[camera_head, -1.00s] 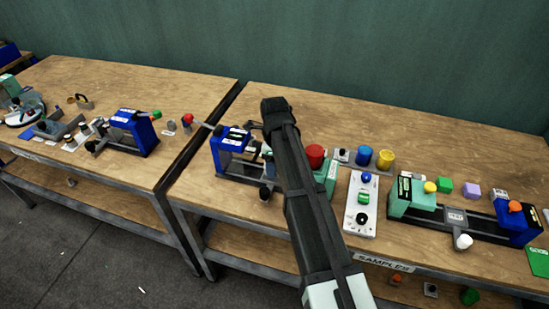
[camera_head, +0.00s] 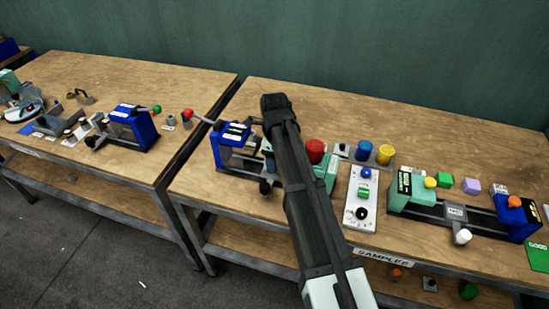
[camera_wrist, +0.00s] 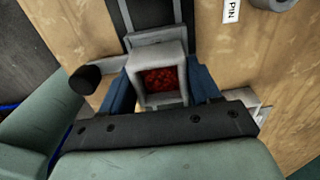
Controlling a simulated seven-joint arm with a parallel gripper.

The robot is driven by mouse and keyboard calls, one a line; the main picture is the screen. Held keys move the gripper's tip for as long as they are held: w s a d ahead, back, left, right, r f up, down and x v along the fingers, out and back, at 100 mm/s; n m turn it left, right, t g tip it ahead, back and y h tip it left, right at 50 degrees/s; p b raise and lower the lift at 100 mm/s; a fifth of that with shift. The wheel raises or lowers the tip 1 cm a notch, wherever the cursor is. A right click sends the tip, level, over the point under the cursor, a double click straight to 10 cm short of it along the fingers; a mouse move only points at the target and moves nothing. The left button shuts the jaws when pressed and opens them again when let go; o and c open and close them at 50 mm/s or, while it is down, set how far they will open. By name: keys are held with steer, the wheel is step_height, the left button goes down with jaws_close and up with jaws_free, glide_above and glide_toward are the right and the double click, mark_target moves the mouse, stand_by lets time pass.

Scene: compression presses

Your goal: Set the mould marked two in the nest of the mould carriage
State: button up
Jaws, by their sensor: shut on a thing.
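In the wrist view, my gripper (camera_wrist: 160,92) has its two blue fingers on either side of a grey, square, open-topped mould (camera_wrist: 175,98) and is shut on it. Red granules (camera_wrist: 160,79) lie inside the mould. No number shows on its visible faces. A grey frame on a dark rail (camera_wrist: 150,12) lies just beyond the mould, probably the mould carriage. I cannot tell whether the mould sits in its nest or above it. In the head view, my arm hides the gripper and the mould beside the blue-headed press (camera_head: 232,134).
A black knob (camera_wrist: 85,78) stands close left of my gripper in the wrist view. Another press (camera_head: 455,210) is further right.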

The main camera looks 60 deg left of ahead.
steer(key=shift+f, duration=0.7)
stand_by(0.9)
steer(key=o, duration=1.3)
step_height(320, 180, up, 14)
steer(key=shift+f, duration=0.15)
